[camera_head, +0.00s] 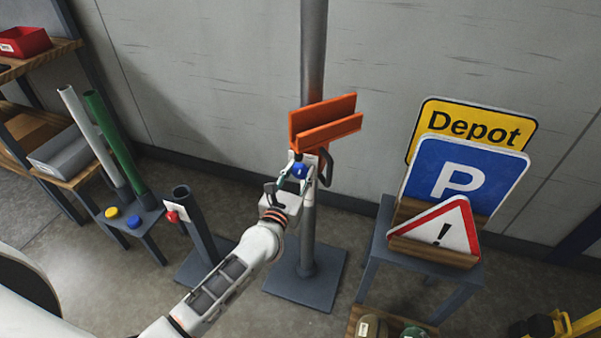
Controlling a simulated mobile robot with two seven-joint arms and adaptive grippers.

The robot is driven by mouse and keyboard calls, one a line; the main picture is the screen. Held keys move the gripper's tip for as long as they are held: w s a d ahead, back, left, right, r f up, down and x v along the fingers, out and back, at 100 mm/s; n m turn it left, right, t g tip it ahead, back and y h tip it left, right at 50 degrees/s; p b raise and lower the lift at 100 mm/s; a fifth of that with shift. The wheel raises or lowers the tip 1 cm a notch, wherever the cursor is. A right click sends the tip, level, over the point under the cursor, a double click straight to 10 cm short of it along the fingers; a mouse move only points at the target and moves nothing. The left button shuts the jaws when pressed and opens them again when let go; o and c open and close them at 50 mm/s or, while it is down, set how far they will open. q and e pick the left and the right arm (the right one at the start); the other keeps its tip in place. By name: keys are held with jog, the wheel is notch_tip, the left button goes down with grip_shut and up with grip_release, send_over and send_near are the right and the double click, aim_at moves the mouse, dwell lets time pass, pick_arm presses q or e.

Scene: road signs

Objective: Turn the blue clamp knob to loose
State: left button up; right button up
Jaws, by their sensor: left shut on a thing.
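The blue clamp knob (299,171) sits on the clamp just below an orange bracket (325,123) on a grey post (314,60). My left gripper (296,175) reaches up to the knob from below and is shut on it. The fingers partly cover the knob, and a white label behind it is partly hidden. A dark curved handle (326,168) stands to the right of the knob. I cannot read the knob's setting. My right gripper does not show.
A stand (428,252) at right holds a Depot sign (472,124), a blue P sign (462,172) and a warning triangle (440,232). A red knob (172,217) is on a short tube.

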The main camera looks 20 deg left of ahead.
pick_arm(q)
jog(key=n, duration=0.2)
jog(key=shift+n+b, duration=0.3)
jog(key=shift+b, duration=0.1)
jog(key=shift+n, duration=0.3)
jog(key=o, duration=1.1)
jog(key=shift+s, duration=0.2)
jog(key=s, duration=1.1)
jog(key=shift+s+a, duration=0.2)
jog(key=shift+s, duration=0.15)
